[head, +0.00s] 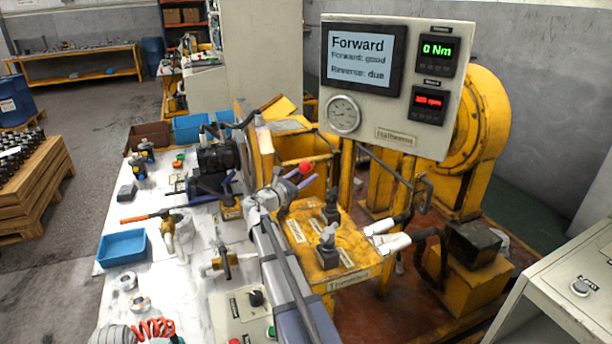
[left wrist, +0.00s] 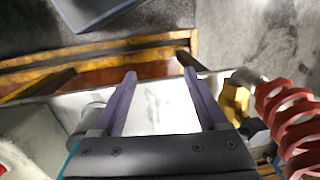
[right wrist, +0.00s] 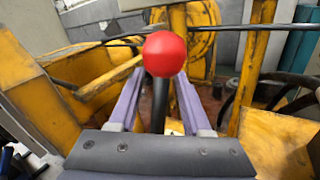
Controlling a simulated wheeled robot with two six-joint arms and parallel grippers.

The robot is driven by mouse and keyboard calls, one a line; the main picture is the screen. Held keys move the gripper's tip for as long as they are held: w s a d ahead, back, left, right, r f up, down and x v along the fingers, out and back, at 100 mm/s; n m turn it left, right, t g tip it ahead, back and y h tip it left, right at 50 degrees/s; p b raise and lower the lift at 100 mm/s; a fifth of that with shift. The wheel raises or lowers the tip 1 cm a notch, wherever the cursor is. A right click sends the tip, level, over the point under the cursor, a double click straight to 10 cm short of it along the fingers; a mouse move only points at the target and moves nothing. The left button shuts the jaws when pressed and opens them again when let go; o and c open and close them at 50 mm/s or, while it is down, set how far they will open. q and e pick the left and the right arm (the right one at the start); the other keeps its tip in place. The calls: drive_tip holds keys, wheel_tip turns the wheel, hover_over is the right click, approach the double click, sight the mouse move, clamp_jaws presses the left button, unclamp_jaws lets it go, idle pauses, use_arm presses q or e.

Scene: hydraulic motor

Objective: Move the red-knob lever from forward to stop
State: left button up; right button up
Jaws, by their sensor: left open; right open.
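The red knob (head: 305,168) tops a black lever (right wrist: 159,105) beside the yellow test stand. In the right wrist view the round red knob (right wrist: 165,54) sits upright on its shaft. My right gripper (head: 299,178) is open around the lever. Its purple fingers lie on either side of the shaft, and I cannot tell whether they touch it. The display (head: 362,57) reads Forward, with "Forward: good" and "Reverse: due". My left gripper (left wrist: 158,85) is open and empty over a white surface; I cannot make it out clearly in the head view.
The workbench (head: 185,295) at left holds a blue tray (head: 122,248), tools and metal parts. The panel shows 0 Nm (head: 437,50) in green.

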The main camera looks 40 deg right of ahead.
drive_tip(key=shift+w+d, duration=0.1)
drive_tip(key=shift+d, duration=0.2)
drive_tip(key=shift+c, duration=0.3)
clamp_jaws()
idle(1.0)
